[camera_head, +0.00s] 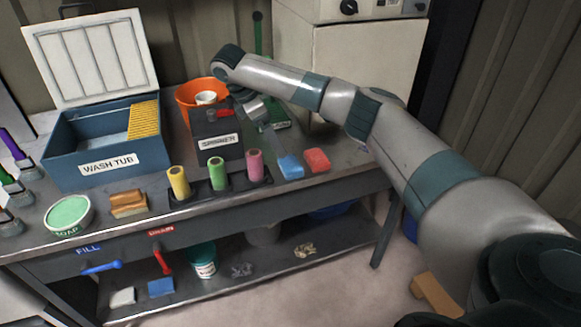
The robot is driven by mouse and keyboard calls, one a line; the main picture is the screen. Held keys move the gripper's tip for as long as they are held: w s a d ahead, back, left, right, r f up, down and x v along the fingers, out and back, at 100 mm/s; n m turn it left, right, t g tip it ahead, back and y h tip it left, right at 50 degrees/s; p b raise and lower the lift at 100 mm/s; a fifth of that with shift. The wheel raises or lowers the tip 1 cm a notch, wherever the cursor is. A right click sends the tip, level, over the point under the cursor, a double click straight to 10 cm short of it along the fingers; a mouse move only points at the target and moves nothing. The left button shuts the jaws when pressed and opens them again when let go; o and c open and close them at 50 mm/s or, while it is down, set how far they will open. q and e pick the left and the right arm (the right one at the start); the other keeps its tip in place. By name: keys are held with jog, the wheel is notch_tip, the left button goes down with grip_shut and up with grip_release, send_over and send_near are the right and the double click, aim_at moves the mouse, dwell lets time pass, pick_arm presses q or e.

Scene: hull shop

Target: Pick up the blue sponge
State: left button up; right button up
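A blue sponge (290,167) lies near the right end of the bench top, just left of a red sponge (317,160). My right arm reaches in from the right, across the back of the bench. My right gripper (268,126) hangs beside the spinner box, behind and a little left of the blue sponge and apart from it. Its fingers are small and hard to make out, so I cannot tell their opening. My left gripper is out of view. Another blue block (161,287) lies on the lower shelf.
A black spinner box (204,128) and an orange bucket (185,92) stand behind the yellow, green and pink rollers in a dark tray (200,188). The open wash tub (65,165) is at left. Bare bench top (345,154) lies right of the red sponge.

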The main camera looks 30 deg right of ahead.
jog(key=p, duration=0.1)
send_over(289, 163)
jog(key=a, duration=0.2)
jog(key=f, duration=0.6)
jog(key=shift+w+a+f, duration=0.1)
jog(key=shift+w+f, duration=0.1)
jog(key=shift+f, duration=0.3)
jog(key=shift+s+d+f+p, duration=0.1)
jog(key=shift+d+f+p, duration=0.25)
jog(key=shift+p, duration=0.3)
jog(key=p+x, duration=0.1)
jog(key=x, duration=0.2)
jog(key=shift+d+f+p, duration=0.2)
jog(key=shift+f+p, duration=0.15)
jog(key=shift+f, duration=0.25)
